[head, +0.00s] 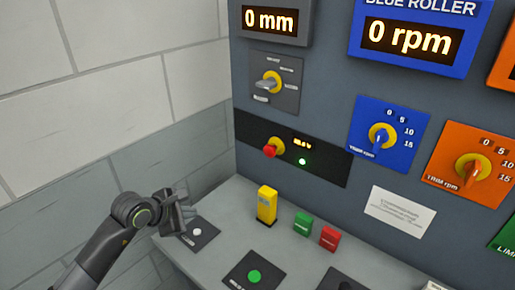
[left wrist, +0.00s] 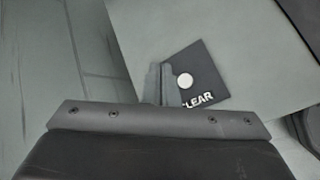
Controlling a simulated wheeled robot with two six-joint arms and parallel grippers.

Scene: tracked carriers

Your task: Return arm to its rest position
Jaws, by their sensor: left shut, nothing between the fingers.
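My left gripper (head: 183,214) is over the left end of the grey console shelf in the head view. It is shut and empty. It is just beside a dark plate (head: 204,236) with a white button (head: 197,231). In the left wrist view, the gripper's closed fingers (left wrist: 161,84) show near the middle, overlapping the left edge of the dark plate. The white button (left wrist: 185,80) is to their right, and the word "CLEAR" shows partly below it. I cannot tell if the fingertips touch the plate. My right gripper is not in view.
The shelf (head: 235,203) also carries a yellow box (head: 267,204), a green block (head: 303,224), a red block (head: 329,238) and a green button (head: 254,276). Behind stands a panel with a blue dial (head: 381,137) and an orange dial (head: 472,169). A block wall (head: 130,90) is at left.

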